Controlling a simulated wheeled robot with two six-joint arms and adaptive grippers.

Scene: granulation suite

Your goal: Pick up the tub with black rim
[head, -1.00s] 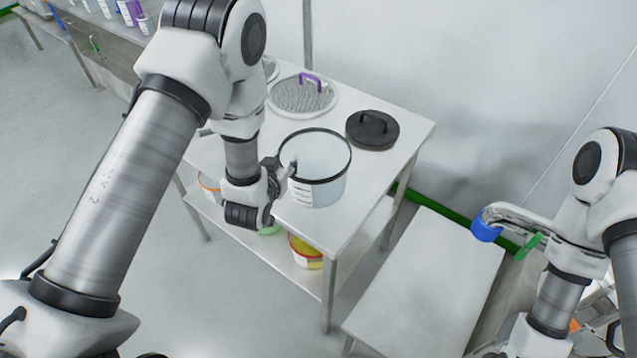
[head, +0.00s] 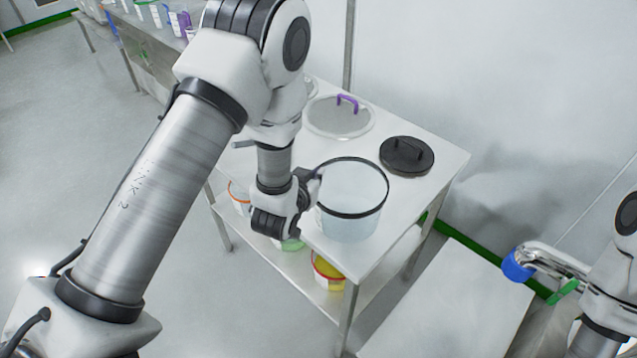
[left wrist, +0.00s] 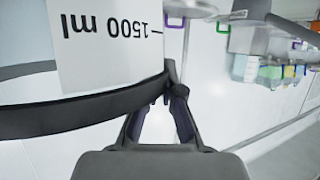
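The clear tub with the black rim (head: 350,222) stands upright near the front edge of the white table. My left gripper (head: 312,182) is at the left side of its rim. In the left wrist view the tub (left wrist: 105,45) shows upside down, with a "1500 ml" mark on its wall. The black rim ends between the fingers of my left gripper (left wrist: 168,98), which lean in close together around it. The left finger is partly hidden behind the rim. The tub appears to rest on the table. My right gripper is out of view.
A black lid (head: 407,154) lies behind the tub, and a clear lid with a purple handle (head: 338,118) lies farther back. A yellow tub with a red rim (head: 328,272) is on the lower shelf. A metal pipe with a blue end (head: 517,266) is at right.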

